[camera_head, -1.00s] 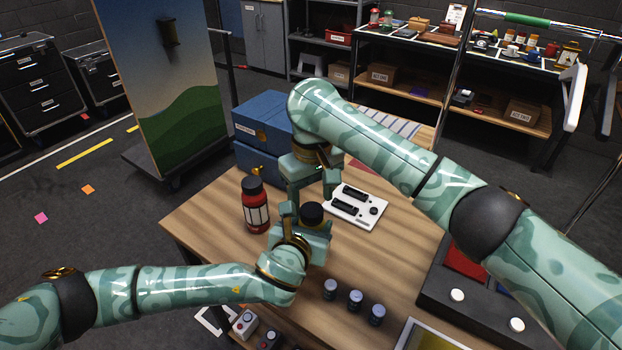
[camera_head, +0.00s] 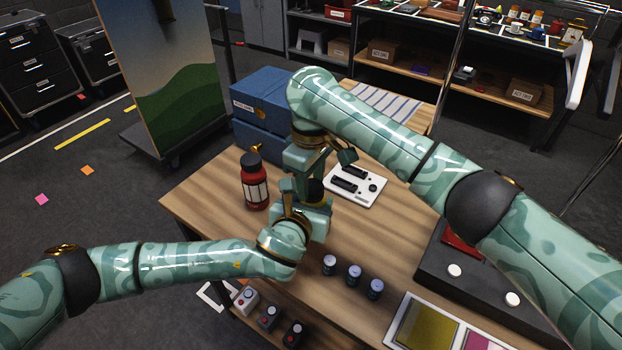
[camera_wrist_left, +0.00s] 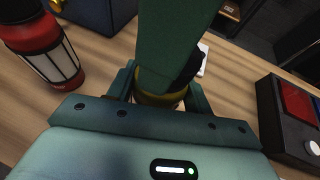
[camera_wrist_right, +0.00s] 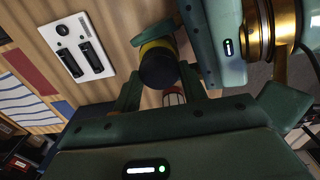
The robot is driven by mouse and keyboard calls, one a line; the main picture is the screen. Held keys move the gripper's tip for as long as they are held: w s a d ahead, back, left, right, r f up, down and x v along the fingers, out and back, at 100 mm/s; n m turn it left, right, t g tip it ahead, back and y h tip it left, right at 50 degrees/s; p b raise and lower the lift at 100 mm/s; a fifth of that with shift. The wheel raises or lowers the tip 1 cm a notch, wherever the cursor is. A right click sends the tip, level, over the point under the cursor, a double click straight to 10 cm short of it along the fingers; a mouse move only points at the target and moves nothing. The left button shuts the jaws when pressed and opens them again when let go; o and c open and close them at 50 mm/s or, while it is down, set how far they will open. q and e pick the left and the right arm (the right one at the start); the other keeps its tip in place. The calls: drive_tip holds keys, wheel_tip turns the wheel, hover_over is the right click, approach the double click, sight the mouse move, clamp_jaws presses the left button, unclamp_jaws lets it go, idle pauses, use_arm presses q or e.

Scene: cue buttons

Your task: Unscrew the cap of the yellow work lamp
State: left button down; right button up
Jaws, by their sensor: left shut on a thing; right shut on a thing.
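The yellow work lamp stands between my two grippers. Its yellow body (camera_wrist_left: 160,97) shows between the fingers of my left gripper (camera_head: 305,214), which is shut on it. Its dark cap (camera_wrist_right: 158,68) shows between the fingers of my right gripper (camera_head: 308,187), which has come down from above and is shut on it. In the head view the black cap (camera_head: 315,192) is partly covered by the right fingers, and the yellow body is hidden by the grippers. I cannot tell whether the cap has turned.
A red lamp (camera_head: 255,184) with a black cap stands left of the grippers. A white tray (camera_head: 368,199) with black slots lies behind right. Three small cylinders (camera_head: 354,275) stand in front. A dark button panel (camera_head: 480,270) is at right. Blue boxes (camera_head: 262,100) stand at the back.

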use_arm(q)
drive_tip(key=shift+w+a, duration=0.15)
drive_tip(key=shift+a, duration=0.15)
use_arm(e)
drive_tip(key=shift+d+n, duration=0.1)
drive_tip(key=shift+n, duration=1)
drive_tip(key=o, duration=1.1)
use_arm(q)
drive_tip(key=shift+d, duration=0.1)
use_arm(e)
drive_tip(key=shift+r, duration=2.25)
use_arm(q)
drive_tip(key=c, duration=0.5)
unclamp_jaws()
